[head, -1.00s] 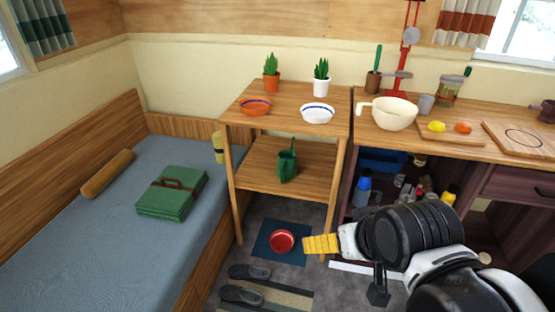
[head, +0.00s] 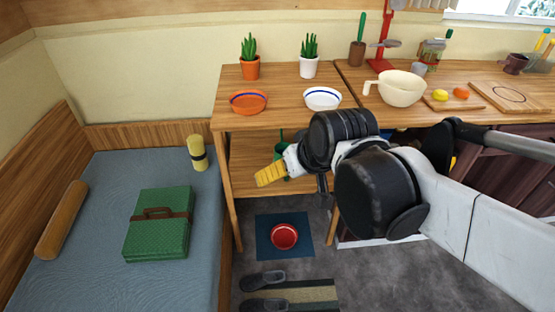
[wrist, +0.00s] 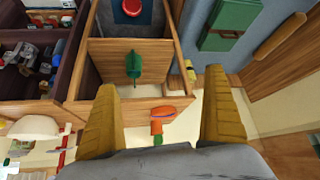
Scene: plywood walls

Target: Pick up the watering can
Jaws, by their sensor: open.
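The green watering can (wrist: 133,65) stands on the lower shelf (wrist: 100,50) of the wooden shelf unit, seen upside down in the wrist view. In the head view only bits of the can (head: 281,135) show, as my arm and gripper cover most of it. My gripper (head: 270,175) is in front of the shelf unit, its yellow fingers pointing left and down in the head view. In the wrist view my gripper (wrist: 161,80) is open and empty, with its two yellow fingers wide apart. The can shows left of centre between them, apart from both.
The unit's top (head: 285,80) holds an orange bowl (head: 248,102), a white bowl (head: 321,98) and two potted plants. A wooden post stands at each front corner. A counter adjoins on the right, a bed (head: 90,200) on the left. A red bowl (head: 284,236) sits below.

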